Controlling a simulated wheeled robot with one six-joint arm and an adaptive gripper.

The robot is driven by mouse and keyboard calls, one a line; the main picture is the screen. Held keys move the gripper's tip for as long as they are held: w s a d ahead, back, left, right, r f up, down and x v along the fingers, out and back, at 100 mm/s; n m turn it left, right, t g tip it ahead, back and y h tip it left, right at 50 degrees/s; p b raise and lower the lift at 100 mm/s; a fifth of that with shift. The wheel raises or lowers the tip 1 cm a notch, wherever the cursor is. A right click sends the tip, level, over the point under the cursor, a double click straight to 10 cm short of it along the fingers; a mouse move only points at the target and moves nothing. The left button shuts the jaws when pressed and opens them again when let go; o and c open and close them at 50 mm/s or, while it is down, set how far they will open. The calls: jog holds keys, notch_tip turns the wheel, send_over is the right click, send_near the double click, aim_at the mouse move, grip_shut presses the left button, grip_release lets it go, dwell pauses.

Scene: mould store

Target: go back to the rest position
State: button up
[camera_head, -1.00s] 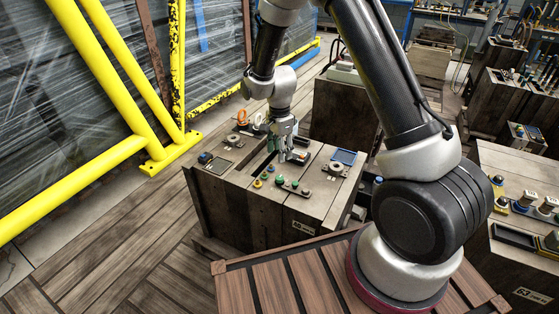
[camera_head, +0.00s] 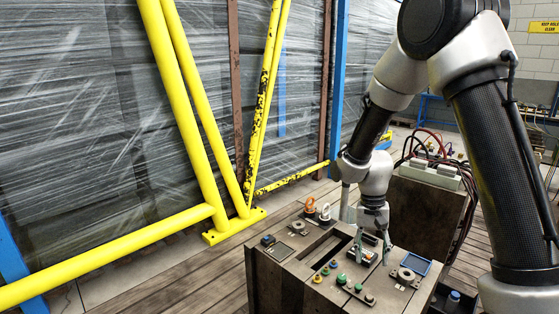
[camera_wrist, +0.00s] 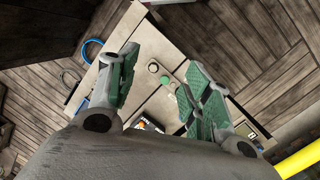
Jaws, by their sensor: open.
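My gripper (camera_head: 374,222) hangs over the top of a wooden console (camera_head: 290,276), near its middle. In the wrist view my gripper (camera_wrist: 163,62) has its two green-padded fingers spread wide apart, with nothing held between them. A round green button (camera_wrist: 153,68) on the console shows in the gap between the fingers. I cannot tell exactly how far the fingertips are above the console.
A yellow rail frame (camera_head: 190,120) stands at the left before wrapped stacks. A wooden block with a pale box (camera_head: 428,175) stands behind. Plank floor is clear at lower left.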

jog(key=s+d+r+n+t, duration=0.2)
jog(key=s+d+r, duration=0.3)
jog(key=s+r, duration=0.4)
jog(key=s+d+r+n+t, duration=0.2)
jog(key=s+d+r+t, duration=0.3)
jog(key=s+r, duration=0.5)
notch_tip(320, 180, up, 6)
jog(key=shift+s+d+f+y, duration=0.1)
jog(key=shift+s+d+y, duration=0.1)
jog(key=shift+d+y, duration=0.1)
